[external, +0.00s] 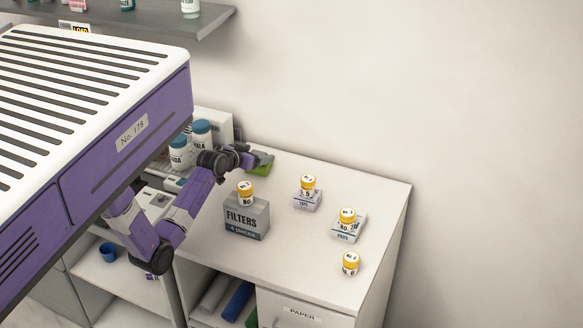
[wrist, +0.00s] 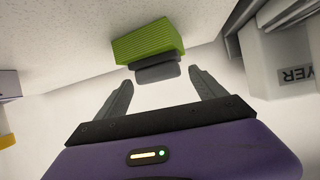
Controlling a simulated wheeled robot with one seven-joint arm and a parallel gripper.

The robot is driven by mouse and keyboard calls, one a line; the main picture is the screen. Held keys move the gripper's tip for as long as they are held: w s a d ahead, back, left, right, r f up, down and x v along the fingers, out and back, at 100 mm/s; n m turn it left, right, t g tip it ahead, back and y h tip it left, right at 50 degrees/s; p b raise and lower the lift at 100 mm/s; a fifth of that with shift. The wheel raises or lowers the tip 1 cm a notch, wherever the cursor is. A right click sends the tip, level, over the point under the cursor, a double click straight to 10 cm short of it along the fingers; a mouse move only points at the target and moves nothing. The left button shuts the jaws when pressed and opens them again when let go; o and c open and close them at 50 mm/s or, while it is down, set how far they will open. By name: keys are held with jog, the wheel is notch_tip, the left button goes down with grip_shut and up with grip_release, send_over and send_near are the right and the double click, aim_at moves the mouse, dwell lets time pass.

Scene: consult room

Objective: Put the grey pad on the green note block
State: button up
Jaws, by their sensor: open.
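The green note block (external: 260,170) lies on the white counter near the wall. The grey pad (external: 264,158) appears to rest on top of it. The wrist view looks upside down; there the green note block (wrist: 147,42) hangs from the counter surface, with the grey pad (wrist: 157,72) against its upper face. The two look in contact and roughly lined up. My gripper (external: 250,160) is beside them in the external view. In the wrist view my gripper (wrist: 158,86) is open, its fingers apart, with the pad just beyond the fingertips and nothing held.
A grey filters box (external: 246,220) with a yellow-capped jar (external: 246,193) stands in front of my gripper. More yellow-capped jars, two on small boxes, stand right. Blue-capped bottles (external: 201,134) stand behind my arm. The counter's back right is clear.

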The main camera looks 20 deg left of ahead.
aim_at(202, 221)
jog(key=v, duration=1)
jog(key=shift+s+r+b, duration=0.15)
jog(key=shift+s+b, duration=0.2)
jog(key=shift+s, duration=0.05)
